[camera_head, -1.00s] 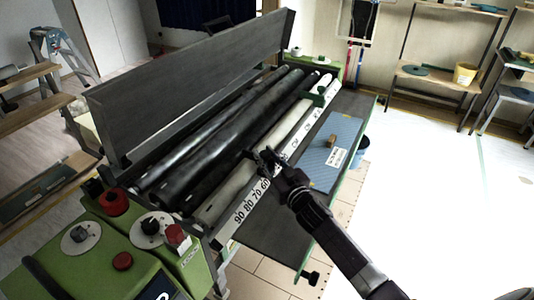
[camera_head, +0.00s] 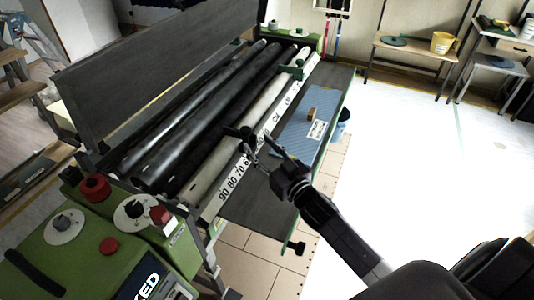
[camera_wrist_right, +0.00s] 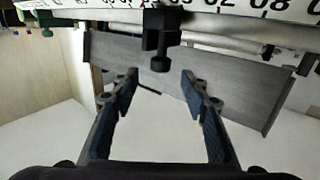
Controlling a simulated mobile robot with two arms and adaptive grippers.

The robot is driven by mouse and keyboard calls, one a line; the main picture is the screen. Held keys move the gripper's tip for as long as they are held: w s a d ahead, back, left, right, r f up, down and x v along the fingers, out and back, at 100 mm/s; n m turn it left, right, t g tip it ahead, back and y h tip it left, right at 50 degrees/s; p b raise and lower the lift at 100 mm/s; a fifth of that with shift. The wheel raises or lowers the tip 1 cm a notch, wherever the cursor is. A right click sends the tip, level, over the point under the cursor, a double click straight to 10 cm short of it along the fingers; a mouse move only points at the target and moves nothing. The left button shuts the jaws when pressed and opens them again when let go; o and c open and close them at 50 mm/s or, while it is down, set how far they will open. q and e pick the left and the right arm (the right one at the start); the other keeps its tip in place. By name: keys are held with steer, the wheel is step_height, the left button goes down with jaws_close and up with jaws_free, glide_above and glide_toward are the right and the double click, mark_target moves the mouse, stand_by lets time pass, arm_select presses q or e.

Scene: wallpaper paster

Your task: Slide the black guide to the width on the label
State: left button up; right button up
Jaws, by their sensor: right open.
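The black guide (camera_head: 238,132) sits on the white scale rail (camera_head: 220,196) along the front of the paster, just beyond the part marked 90, 80, 70. In the right wrist view the black guide (camera_wrist_right: 161,38) hangs from the scale, with its knob pointing toward me. My right gripper (camera_head: 260,149) is open and empty, close in front of the guide. In the wrist view its fingers (camera_wrist_right: 158,88) are spread either side of the knob's line, apart from it. A white label (camera_head: 317,130) lies on the blue patterned sheet (camera_head: 293,143); its print is too small to read. My left gripper is not in view.
A green clamp-like part (camera_head: 293,69) sits farther along the rail. A small tan block (camera_head: 311,114) lies on the blue sheet. Green control housings with red knobs (camera_head: 95,188) stand at the near left.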

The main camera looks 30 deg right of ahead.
steer(key=shift+s+d, duration=0.15)
steer(key=shift+s, duration=0.8)
steer(key=shift+s+d, duration=0.1)
steer(key=shift+s, duration=0.85)
